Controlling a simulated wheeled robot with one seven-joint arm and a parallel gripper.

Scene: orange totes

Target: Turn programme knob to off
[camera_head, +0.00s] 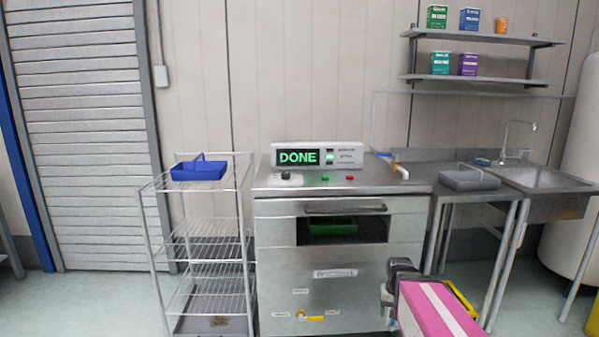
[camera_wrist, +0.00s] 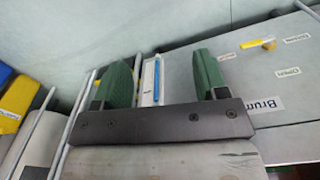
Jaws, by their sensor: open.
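The steel machine (camera_head: 330,265) stands in the middle of the head view. A small black knob (camera_head: 285,175) sits on its top panel at the left, with a pale plate under it. Its pointer direction is too small to read. A green button (camera_head: 325,178) and a red button (camera_head: 350,177) lie to its right. The display (camera_head: 298,157) behind reads DONE in green. My gripper (camera_wrist: 160,62) has two green fingers spread wide with nothing between them. It is low by the machine's front, well away from the knob, which is outside the wrist view.
A wire rack (camera_head: 205,245) with a blue basket (camera_head: 199,171) stands left of the machine. A grey basket (camera_head: 469,180) sits on the counter by the sink (camera_head: 545,180) at right. A yellow lever (camera_head: 315,318) is low on the machine front. The machine's front top edge is clear.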

